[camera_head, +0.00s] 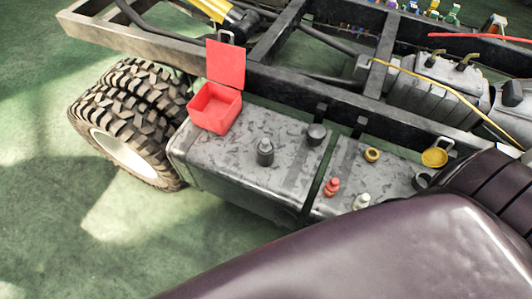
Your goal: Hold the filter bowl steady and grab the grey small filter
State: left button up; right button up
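Several small parts stand on the grey fuel tanks (225,165). A dark grey knobbed part (265,152) stands upright on the left tank, with a dark grey round part (317,134) behind it to the right. On the right tank are a small red part (332,187) and a small pale grey-white part (361,201), both upright. I cannot tell for sure which is the grey small filter. A yellow bowl-like part (435,157) sits at the right tank's far edge; it may be the filter bowl. Neither of my grippers is in view.
An open red box (213,116) with its lid up stands on the left tank. A yellow-brown ring (372,155) lies on the right tank. A large dark purple surface covers the lower right. Tyres (125,105) and the chassis rail (290,88) bound the tanks.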

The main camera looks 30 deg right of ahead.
aim_at(265, 147)
jog(key=k+j+z, duration=0.1)
jog(key=z, duration=0.3)
jog(key=k+j+z, duration=0.15)
jog(key=z, duration=0.3)
